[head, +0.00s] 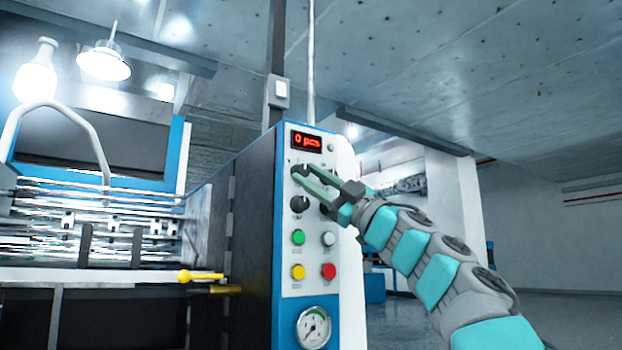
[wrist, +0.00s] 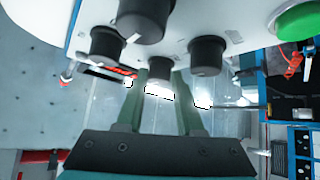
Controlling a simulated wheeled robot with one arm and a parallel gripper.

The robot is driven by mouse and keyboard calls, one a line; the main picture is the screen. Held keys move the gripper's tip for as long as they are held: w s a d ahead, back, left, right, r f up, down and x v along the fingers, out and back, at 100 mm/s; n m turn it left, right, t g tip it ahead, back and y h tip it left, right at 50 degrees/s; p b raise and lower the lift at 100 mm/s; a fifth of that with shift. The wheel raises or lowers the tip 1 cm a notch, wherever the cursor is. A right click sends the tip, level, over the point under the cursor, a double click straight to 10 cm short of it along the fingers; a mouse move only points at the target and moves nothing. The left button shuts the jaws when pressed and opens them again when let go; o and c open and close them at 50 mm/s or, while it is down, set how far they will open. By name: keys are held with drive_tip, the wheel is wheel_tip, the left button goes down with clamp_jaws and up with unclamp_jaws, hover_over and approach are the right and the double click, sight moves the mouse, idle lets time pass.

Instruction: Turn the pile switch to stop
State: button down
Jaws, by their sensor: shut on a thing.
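The control panel (head: 308,220) is white and carries several black rotary knobs and coloured buttons. My gripper (head: 295,173) reaches in from the right in the head view and is shut on the upper-left black knob (head: 303,168), whose label is too small to read. Its fingers partly cover the knob. Another black knob (head: 299,204) sits just below. In the wrist view, my gripper (wrist: 161,72) points up at the panel among several black knobs. The large knob (wrist: 145,20) there has a white pointer line. I cannot tell which knob is marked pile.
A red display (head: 306,142) reading 0 pcs sits above the knobs. Green (head: 298,237), white (head: 328,239), yellow (head: 298,272) and red (head: 328,271) buttons lie below, then a round gauge (head: 313,327). The machine's rollers (head: 90,215) are at left. Open floor lies to the right.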

drive_tip(key=shift+d+r+n+g, duration=0.1)
drive_tip(key=shift+r+n+g, duration=0.05)
drive_tip(key=shift+n+g, duration=0.9)
drive_tip(key=c, duration=0.5)
unclamp_jaws()
drive_tip(key=shift+w, duration=0.1)
drive_tip(key=shift+c, duration=0.2)
drive_tip(key=b+v, duration=0.3)
drive_tip(key=v, duration=0.5)
